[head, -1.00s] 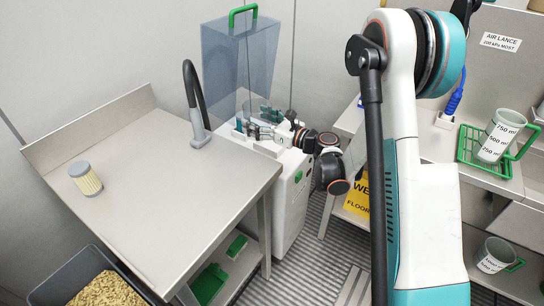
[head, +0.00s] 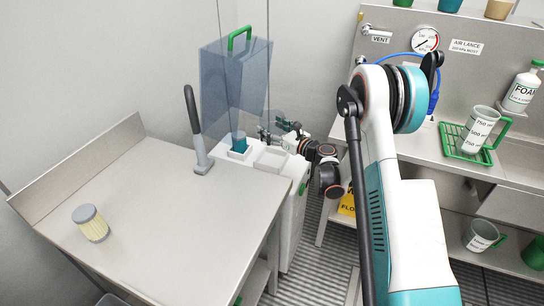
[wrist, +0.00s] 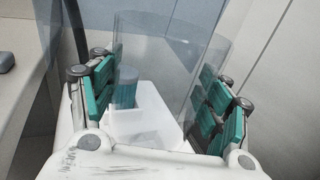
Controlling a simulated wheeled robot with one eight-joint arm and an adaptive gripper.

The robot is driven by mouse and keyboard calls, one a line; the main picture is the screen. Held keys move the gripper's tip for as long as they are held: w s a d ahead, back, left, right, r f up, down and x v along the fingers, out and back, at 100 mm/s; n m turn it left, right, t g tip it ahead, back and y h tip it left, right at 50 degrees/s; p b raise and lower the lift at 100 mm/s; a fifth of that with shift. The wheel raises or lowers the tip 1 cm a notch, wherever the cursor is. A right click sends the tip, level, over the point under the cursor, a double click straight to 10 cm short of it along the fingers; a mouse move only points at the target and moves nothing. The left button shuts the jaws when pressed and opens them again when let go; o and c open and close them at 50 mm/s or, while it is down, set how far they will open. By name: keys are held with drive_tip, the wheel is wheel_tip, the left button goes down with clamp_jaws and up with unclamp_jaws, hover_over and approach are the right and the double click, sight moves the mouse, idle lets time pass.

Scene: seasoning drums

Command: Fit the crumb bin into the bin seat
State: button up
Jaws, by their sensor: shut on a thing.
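In the head view my gripper (head: 277,131) is over the white machine (head: 298,196), right of the blue see-through cover. It is shut on a clear, see-through bin (head: 272,121), apparently the crumb bin, which is faint there. In the wrist view the bin (wrist: 165,48) stands between the teal pads of my gripper (wrist: 160,80). A white square recess (head: 272,159), apparently the bin seat, is in the machine's top, below the gripper. A teal cylinder (head: 239,142) stands left of it and shows through the bin in the wrist view (wrist: 126,86). The bin's lower edge is unclear.
The blue see-through cover (head: 236,85) with a green handle rises behind the machine.

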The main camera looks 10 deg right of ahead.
wheel_tip(320, 180, down, 11)
drive_tip(key=b, duration=0.3)
drive_tip(key=shift+r, duration=0.1)
drive_tip(key=o, duration=1.2)
